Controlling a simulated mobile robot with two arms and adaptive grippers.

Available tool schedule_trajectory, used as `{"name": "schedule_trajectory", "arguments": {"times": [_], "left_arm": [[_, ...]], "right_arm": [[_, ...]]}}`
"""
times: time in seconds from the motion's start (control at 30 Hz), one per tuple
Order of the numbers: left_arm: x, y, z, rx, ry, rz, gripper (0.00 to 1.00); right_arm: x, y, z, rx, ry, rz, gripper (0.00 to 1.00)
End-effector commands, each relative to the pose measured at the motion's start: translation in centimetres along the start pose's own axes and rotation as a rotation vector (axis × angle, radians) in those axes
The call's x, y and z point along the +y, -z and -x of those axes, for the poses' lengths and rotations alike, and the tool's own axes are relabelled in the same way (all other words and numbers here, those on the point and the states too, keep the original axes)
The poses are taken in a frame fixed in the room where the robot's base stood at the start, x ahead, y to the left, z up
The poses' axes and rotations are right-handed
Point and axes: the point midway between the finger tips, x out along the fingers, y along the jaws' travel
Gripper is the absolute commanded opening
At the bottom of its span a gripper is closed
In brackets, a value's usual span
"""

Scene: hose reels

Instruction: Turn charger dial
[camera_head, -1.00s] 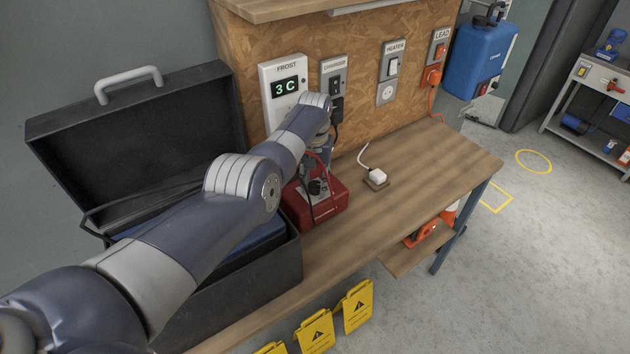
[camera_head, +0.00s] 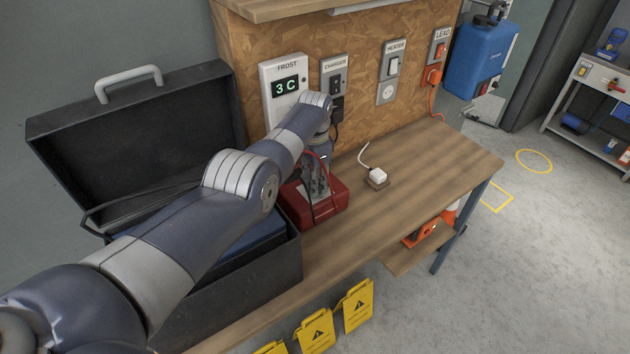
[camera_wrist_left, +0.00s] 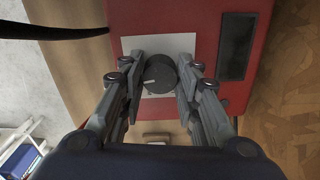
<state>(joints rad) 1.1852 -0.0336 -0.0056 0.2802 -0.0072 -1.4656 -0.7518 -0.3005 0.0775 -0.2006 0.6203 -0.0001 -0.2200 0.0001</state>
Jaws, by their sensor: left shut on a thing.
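The red charger (camera_head: 331,202) stands on the workbench below the wall sockets, and my left arm partly covers it in the head view. In the left wrist view the charger (camera_wrist_left: 190,18) fills the middle, with a pale panel and a dark window on its face. The round black dial (camera_wrist_left: 160,72) sits on the pale panel and has a light mark line. My left gripper (camera_wrist_left: 160,78) has one finger on each side of the dial and is shut on it. My right gripper is not in view.
An open black toolbox (camera_head: 290,262) stands left of the charger under my arm. The workbench (camera_head: 440,165) is clear farther right.

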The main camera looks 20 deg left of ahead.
Motion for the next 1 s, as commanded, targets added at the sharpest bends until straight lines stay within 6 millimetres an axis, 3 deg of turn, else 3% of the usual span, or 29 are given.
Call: {"name": "schedule_trajectory", "arguments": {"times": [0.3,0.87,0.9,0.97,1.0], "left_arm": [[-0.06,0.00,0.04,0.000,0.001,-0.127,0.06],[-0.05,0.01,0.05,0.000,0.001,-0.156,0.06],[-0.06,0.01,0.05,0.000,0.001,-0.156,0.37],[-0.05,0.01,0.05,0.000,0.001,-0.155,0.51],[-0.05,0.02,0.05,0.000,0.001,-0.155,0.51]], "right_arm": [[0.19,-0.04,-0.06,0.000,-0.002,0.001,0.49],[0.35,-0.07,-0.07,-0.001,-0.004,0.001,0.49],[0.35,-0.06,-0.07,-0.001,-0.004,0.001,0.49],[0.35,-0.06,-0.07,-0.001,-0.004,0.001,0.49],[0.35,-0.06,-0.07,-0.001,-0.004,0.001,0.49]]}}
